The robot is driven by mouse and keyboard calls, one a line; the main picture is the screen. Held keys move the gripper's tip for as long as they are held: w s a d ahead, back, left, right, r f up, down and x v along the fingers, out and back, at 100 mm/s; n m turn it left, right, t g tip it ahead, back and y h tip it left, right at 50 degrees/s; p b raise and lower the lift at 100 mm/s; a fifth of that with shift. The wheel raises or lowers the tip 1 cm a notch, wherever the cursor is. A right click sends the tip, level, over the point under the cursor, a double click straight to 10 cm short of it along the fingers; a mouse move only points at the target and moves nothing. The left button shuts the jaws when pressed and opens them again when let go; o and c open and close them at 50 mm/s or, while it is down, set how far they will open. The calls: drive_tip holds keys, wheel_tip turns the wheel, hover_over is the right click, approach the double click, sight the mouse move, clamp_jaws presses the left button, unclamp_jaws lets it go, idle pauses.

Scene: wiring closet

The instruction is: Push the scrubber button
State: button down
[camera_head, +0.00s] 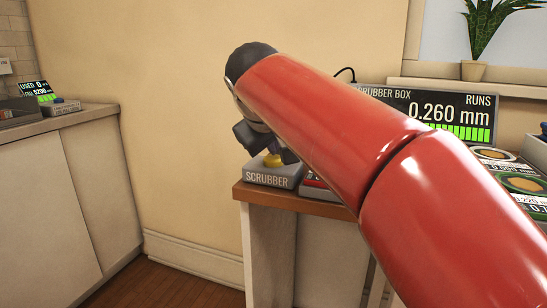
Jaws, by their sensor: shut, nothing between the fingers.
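The scrubber button is a yellow button (272,160) on a grey box (272,178) labelled SCRUBBER. The box sits at the left end of the wooden counter top. My gripper (267,150) is dark and shut with nothing in it. It is at the button, close above or against it; I cannot tell whether they touch. My red arm crosses the view from the lower right and hides the area right of the button. A display (448,112) labelled SCRUBBER BOX reads 0.260 mm and stands behind my arm.
Another device (314,183) stands right of the button box, partly hidden by my arm. Round pads on panels (520,184) lie at the right. A potted plant (473,70) is on the sill. A second counter (60,121) with a small display stands at the left.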

sight(273, 158)
wheel_tip(273, 158, up, 4)
drive_tip(key=p, duration=0.3)
drive_tip(key=shift+p, duration=0.4)
drive_tip(key=shift+r, duration=1.05)
